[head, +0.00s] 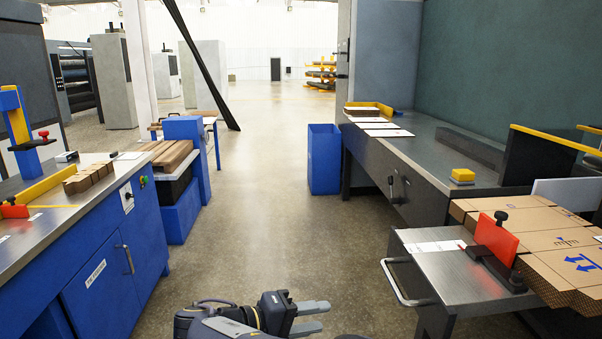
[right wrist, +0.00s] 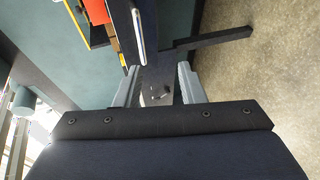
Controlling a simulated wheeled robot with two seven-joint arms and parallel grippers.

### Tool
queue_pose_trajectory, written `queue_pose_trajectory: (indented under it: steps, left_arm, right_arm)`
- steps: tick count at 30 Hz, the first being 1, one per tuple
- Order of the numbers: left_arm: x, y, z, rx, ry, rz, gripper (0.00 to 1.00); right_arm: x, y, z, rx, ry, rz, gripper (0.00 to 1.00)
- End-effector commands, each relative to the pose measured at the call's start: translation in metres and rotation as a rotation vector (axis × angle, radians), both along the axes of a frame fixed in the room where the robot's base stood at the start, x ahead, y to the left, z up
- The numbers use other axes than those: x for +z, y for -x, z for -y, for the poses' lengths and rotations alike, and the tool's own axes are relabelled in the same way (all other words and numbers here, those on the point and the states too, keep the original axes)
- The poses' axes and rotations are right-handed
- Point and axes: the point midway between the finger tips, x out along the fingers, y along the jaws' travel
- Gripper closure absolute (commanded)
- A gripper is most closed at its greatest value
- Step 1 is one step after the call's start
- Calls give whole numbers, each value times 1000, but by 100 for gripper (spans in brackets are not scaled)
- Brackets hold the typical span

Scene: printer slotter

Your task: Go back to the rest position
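In the right wrist view the same gripper (right wrist: 158,85) has a finger on each side and an empty gap.
A blue cabinet bench (head: 108,262) stands at left. At right are a long metal table (head: 440,150) and a side table (head: 425,270) with flat cardboard (head: 535,228) and a red stop (head: 497,238). A blue bin (head: 324,160) stands ahead; the aisle (head: 265,210) between is clear.

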Motion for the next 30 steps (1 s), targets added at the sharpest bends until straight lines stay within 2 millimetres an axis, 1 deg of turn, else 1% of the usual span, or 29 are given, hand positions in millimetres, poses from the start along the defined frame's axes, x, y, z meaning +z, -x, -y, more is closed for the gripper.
queue_pose_trajectory:
  steps: [1, 5, 8, 10, 14, 17, 20, 21, 23, 24, 26, 27, 30]
  left_arm:
    - [0, 0, 0, 0, 0, 0, 100]
    - [0, 0, 0, 0, 0, 0, 100]
    - [0, 0, 0, 0, 0, 0, 100]
    - [0, 0, 0, 0, 0, 0, 100]
    - [0, 0, 0, 0, 0, 0, 100]
    - [0, 0, 0, 0, 0, 0, 100]
    - [0, 0, 0, 0, 0, 0, 100]
    - [0, 0, 0, 0, 0, 0, 100]
    - [0, 0, 0, 0, 0, 0, 100]
    - [0, 0, 0, 0, 0, 0, 100]
    - [0, 0, 0, 0, 0, 0, 100]
    - [0, 0, 0, 0, 0, 0, 100]
    - [0, 0, 0, 0, 0, 0, 100]
  right_arm:
    - [-1, 0, 8, -11, -20, -18, 64]
    - [-5, 1, 28, -34, -81, -75, 64]
    - [-9, 3, 47, -57, -143, -125, 64]
    - [-13, 6, 64, -77, -201, -169, 64]
    - [-22, 16, 97, -113, -331, -254, 64]
    - [-29, 31, 125, -142, -465, -318, 64]
    - [-38, 55, 155, -170, -646, -381, 64]
    - [-42, 68, 167, -181, -733, -399, 64]
    - [-47, 88, 181, -188, -866, -415, 64]
    - [-49, 102, 188, -191, -954, -414, 64]
    - [-51, 122, 195, -188, -1079, -401, 64]
    - [-52, 136, 199, -184, -1158, -382, 64]
    - [-53, 166, 202, -169, -1335, -309, 64]
